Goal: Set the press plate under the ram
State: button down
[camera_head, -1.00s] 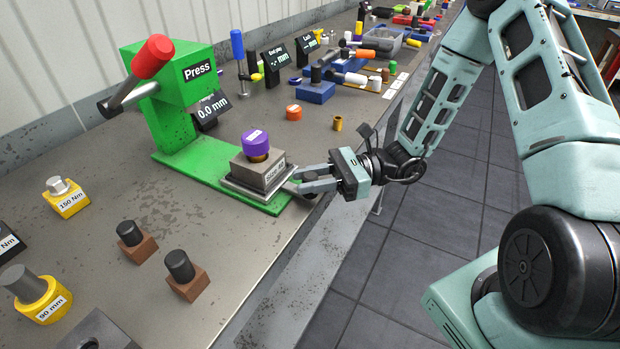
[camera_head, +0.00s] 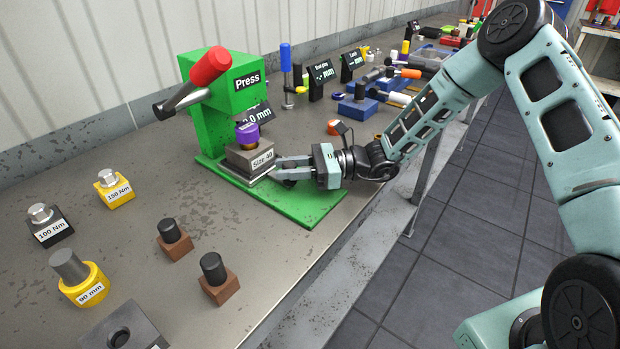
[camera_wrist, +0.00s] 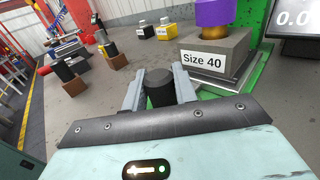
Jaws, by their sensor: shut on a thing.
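The green press (camera_head: 235,85) has a red-handled lever and a long green base (camera_head: 315,205). The press plate (camera_head: 240,178), a thin grey slab, lies on that base near the column. It carries a grey block labelled Size 40 (camera_head: 262,160) with a purple ring (camera_head: 247,134) on top, close to the press head. The ram itself is hidden in the head view. My gripper (camera_head: 278,172) is at the plate's front side. In the wrist view its fingers (camera_wrist: 159,90) are shut on a black round knob (camera_wrist: 160,86) beside the plate (camera_wrist: 215,82).
Brown blocks with black pins (camera_head: 215,278), yellow weights (camera_head: 113,190) and a dark 100 Nm block (camera_head: 50,228) stand at the left. The front of the green base is clear.

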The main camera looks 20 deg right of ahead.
jog(key=shift+w+a, duration=0.35)
jog(key=shift+w, duration=0.2)
jog(key=shift+w+a, duration=0.35)
jog(key=shift+w, duration=0.2)
jog(key=shift+r, duration=0.1)
jog(key=c, duration=1.1)
grip_release()
jog(key=shift+w+a, duration=0.1)
jog(key=shift+w, duration=0.05)
jog(key=shift+d, duration=0.45)
jog(key=s+d+b, duration=0.1)
jog(key=d, duration=0.4)
jog(key=s+d+b, duration=0.1)
jog(key=d, duration=0.5)
jog(key=s+d, duration=0.1)
jog(key=d, duration=0.4)
jog(key=shift+d+b, duration=0.15)
jog(key=shift+b, duration=0.25)
